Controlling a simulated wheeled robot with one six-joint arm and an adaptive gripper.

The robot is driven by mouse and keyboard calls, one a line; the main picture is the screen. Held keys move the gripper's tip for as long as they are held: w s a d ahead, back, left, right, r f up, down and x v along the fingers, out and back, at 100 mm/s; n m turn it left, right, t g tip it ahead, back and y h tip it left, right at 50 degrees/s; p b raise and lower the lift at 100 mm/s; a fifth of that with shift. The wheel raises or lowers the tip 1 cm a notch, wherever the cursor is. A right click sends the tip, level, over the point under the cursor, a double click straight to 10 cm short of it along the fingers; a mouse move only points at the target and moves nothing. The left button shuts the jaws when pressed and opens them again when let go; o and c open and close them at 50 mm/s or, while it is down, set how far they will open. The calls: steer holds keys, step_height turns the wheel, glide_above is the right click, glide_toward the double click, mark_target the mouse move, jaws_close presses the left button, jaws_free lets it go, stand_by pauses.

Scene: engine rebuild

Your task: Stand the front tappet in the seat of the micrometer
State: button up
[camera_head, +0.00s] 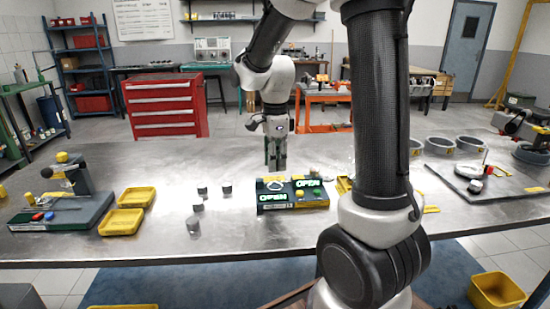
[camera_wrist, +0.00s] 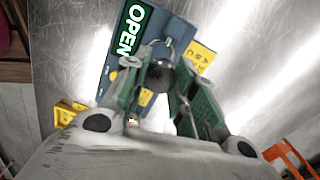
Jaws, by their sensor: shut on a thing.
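My gripper (camera_head: 276,160) points down just behind the box with green OPEN signs (camera_head: 292,195). In the wrist view its green fingers (camera_wrist: 160,78) are shut on a small dark, rounded piece (camera_wrist: 160,74), apparently a tappet. The fingers hide its sides, and I cannot tell whether it touches anything below. The box with the OPEN sign (camera_wrist: 132,30) shows beyond the fingers there. Several dark, short cylinders stand on the table left of the box, one of them (camera_head: 227,189) nearest it. I cannot tell for certain which device is the micrometer; a grey stand with a yellow knob (camera_head: 75,215) is at the left.
Two yellow trays (camera_head: 122,222) lie beside the grey stand. A grey cylinder (camera_head: 193,225) stands near the table's front. Grey rings (camera_head: 437,146) and a flat plate with small parts (camera_head: 500,192) are at the right. The steel table (camera_head: 150,175) has clear room at centre left.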

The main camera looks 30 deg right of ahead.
mark_target(275, 187)
steer(key=shift+f, duration=2.85)
steer(key=o, duration=1)
steer(key=shift+o, duration=0.2)
steer(key=shift+r, duration=0.1)
step_height(275, 187, up, 12)
steer(key=shift+f, duration=0.1)
